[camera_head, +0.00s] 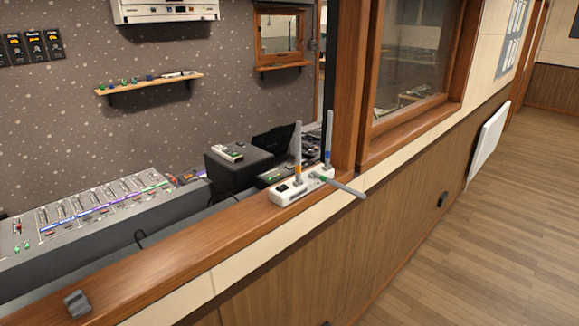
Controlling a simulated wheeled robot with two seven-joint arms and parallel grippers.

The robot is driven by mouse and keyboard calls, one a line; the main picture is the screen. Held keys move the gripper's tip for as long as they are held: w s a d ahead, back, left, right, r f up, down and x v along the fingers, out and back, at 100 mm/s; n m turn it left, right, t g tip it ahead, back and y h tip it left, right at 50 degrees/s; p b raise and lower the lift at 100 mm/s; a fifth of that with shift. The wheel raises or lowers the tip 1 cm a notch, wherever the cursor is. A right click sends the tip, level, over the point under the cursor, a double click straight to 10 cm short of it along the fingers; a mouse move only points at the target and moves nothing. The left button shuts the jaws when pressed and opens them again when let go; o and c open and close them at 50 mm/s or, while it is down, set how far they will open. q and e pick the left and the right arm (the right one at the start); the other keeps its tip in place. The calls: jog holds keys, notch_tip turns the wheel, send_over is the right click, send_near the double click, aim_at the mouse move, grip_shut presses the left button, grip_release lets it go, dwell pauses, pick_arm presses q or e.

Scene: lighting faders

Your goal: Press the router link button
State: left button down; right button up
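A white router (289,191) sits on the wooden sill of the half-wall, right of the middle of the head view. It has several grey antennas. Two stand upright, one with an orange band and one with a blue band. One with a green band lies tilted out over the sill's right edge. A small dark patch (282,188) shows on the router's top near its left end. I cannot tell if this is the link button, and no label is readable. Neither of my grippers can be made out in this view.
The wooden sill (190,240) runs diagonally, with a small grey object (77,303) at its near end. A mixing console (90,215) and a dark box (238,166) stand behind it. A wooden window post (352,90) rises beside the router. The floor (500,200) at right is clear.

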jog(key=shift+s+a, duration=0.1)
jog(key=shift+a, duration=0.2)
grip_shut()
jog(key=shift+s, duration=0.15)
jog(key=shift+d, duration=0.3)
dwell(0.7)
